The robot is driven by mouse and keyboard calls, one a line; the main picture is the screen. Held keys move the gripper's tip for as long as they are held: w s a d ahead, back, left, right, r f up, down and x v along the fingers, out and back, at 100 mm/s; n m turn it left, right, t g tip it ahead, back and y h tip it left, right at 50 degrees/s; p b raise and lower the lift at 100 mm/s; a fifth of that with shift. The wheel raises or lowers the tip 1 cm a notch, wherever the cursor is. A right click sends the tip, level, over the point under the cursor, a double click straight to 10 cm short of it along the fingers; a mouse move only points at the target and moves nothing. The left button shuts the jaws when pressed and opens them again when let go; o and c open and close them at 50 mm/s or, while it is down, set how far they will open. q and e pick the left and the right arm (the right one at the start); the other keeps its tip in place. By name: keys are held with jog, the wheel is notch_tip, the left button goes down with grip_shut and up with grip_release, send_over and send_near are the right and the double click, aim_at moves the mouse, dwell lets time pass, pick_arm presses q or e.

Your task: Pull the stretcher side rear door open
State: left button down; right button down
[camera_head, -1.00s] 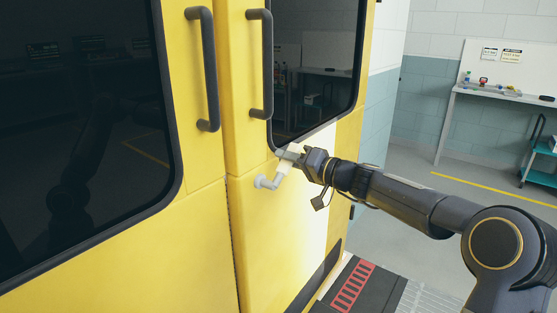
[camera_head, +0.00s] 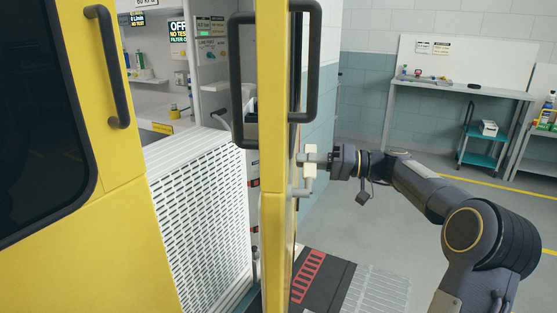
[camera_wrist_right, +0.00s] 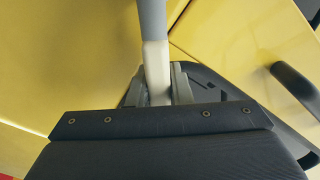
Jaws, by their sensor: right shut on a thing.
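The right-hand rear door (camera_head: 273,215) of the yellow vehicle stands open and is seen nearly edge-on in the head view. Its dark grab bar (camera_head: 238,85) shows at the edge. A pale lever handle (camera_head: 309,167) sticks out from its outer face. My right gripper (camera_head: 318,158) is shut on the handle. In the right wrist view the fingers (camera_wrist_right: 160,85) close on both sides of the handle's pale grip (camera_wrist_right: 155,62). The other rear door (camera_head: 110,205), with its dark window and bar, is shut on the left. My left gripper is not in view.
The opening shows a white perforated cabinet (camera_head: 205,220) and shelves (camera_head: 155,70) inside. A dark ramp with a red striped panel (camera_head: 308,280) lies below the open door. A workbench (camera_head: 455,88) and teal cart (camera_head: 482,145) stand at the back right. Grey floor between is clear.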

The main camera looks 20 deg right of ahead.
jog(key=v, duration=0.5)
jog(key=shift+w+d, duration=0.2)
jog(key=shift+w, duration=0.15)
jog(key=c, duration=1.3)
grip_release()
jog(key=shift+a, duration=0.1)
jog(key=v, duration=0.8)
jog(key=shift+p, duration=0.3)
jog(key=shift+s, duration=0.1)
